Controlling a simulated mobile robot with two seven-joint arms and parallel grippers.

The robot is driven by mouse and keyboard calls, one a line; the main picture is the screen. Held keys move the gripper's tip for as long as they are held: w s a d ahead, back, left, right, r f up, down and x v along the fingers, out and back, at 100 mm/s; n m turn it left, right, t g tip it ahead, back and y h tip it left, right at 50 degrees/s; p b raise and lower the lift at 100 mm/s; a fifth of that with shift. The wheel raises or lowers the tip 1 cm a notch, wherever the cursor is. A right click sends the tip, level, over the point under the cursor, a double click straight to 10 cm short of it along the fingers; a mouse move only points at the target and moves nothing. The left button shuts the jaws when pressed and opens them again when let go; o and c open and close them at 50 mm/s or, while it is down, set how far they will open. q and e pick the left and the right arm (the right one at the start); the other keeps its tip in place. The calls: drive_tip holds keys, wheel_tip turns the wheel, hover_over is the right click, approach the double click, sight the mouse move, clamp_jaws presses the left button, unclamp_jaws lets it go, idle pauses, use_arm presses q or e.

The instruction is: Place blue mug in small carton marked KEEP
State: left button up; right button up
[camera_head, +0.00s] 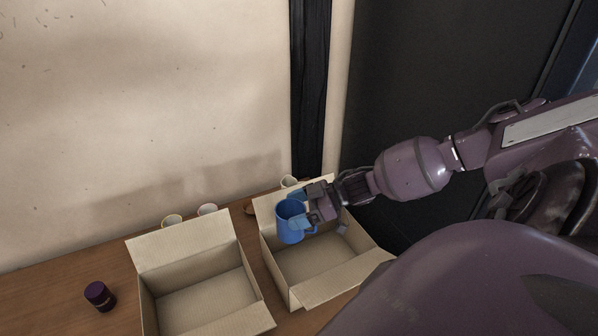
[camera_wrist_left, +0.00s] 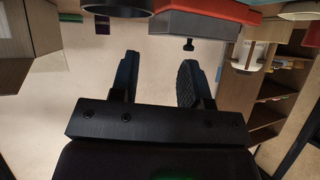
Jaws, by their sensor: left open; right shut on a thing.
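The blue mug (camera_head: 289,222) is in the head view, held in the air above the right-hand carton. My right gripper (camera_head: 303,215) comes in from the right and is shut on the mug. The right-hand carton (camera_head: 312,262) is open and its visible floor is bare. The left-hand carton (camera_head: 200,296) is also open and looks empty. No KEEP marking is legible on either carton. My left gripper (camera_wrist_left: 160,80) shows only in the left wrist view, with its two fingers apart and nothing between them.
Both cartons stand on a wooden table (camera_head: 60,295) against a pale wall. A dark purple jar (camera_head: 99,296) is at the left. Raised carton flaps stand near the mug.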

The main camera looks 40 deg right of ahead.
wheel_tip(320, 180, down, 15)
drive_tip(key=shift+w+r+b, duration=0.1)
drive_tip(key=shift+b, duration=0.6)
use_arm(q)
drive_tip(key=shift+w+f, duration=0.3)
drive_tip(key=shift+f, duration=0.25)
drive_tip(key=shift+s, duration=0.1)
use_arm(e)
drive_tip(key=shift+f, duration=0.2)
use_arm(q)
drive_tip(key=shift+s+f, duration=0.1)
drive_tip(key=shift+f, duration=0.15)
use_arm(e)
drive_tip(key=o, duration=1.3)
drive_tip(key=shift+o, duration=0.2)
